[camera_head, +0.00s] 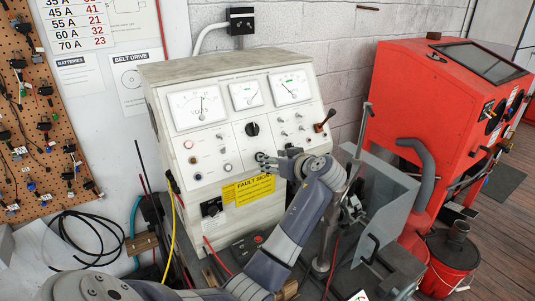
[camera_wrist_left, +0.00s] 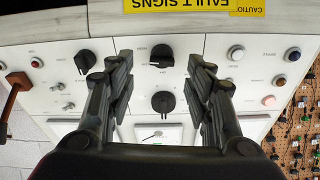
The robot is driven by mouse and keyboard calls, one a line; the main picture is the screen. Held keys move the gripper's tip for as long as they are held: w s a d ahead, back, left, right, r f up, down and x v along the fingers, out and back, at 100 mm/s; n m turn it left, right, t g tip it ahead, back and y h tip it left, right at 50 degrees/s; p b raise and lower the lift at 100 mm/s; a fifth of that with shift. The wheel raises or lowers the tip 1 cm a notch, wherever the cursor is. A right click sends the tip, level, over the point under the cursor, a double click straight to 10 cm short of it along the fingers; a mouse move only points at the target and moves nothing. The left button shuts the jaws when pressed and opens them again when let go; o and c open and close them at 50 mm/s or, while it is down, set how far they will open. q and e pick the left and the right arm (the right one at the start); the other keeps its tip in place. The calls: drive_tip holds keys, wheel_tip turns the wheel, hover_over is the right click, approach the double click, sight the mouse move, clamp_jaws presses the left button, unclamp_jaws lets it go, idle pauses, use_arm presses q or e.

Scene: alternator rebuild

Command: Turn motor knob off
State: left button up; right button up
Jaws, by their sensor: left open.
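The cream test bench (camera_head: 215,120) has a white front panel with several black knobs. One black knob (camera_head: 252,129) sits under the middle meter and shows in the left wrist view (camera_wrist_left: 163,102). A second black knob (camera_wrist_left: 161,55) is in line with it, further from the meters. A third black knob (camera_wrist_left: 85,60) is to its left in that view. Which one is the motor knob I cannot read. My left gripper (camera_head: 264,158) is in front of the panel. In the wrist view its open, empty fingers (camera_wrist_left: 160,72) straddle the line of the two middle knobs. My right gripper is not seen.
A yellow fault signs label (camera_head: 249,190) is below the knobs. A lever (camera_head: 323,122) sticks out at the panel's right. A metal stand and grey plate (camera_head: 378,195) are right of my forearm. A red cabinet (camera_head: 425,90) and red bucket (camera_head: 452,262) stand further right.

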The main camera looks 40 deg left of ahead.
use_arm(q)
drive_tip(key=shift+p+x, duration=0.9)
drive_tip(key=shift+x, duration=1.85)
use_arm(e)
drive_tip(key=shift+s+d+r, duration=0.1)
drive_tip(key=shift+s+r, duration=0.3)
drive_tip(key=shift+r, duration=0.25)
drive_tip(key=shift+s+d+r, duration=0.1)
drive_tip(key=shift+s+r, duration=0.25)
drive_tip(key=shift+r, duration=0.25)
use_arm(q)
drive_tip(key=shift+s, duration=0.15)
drive_tip(key=c, duration=1.1)
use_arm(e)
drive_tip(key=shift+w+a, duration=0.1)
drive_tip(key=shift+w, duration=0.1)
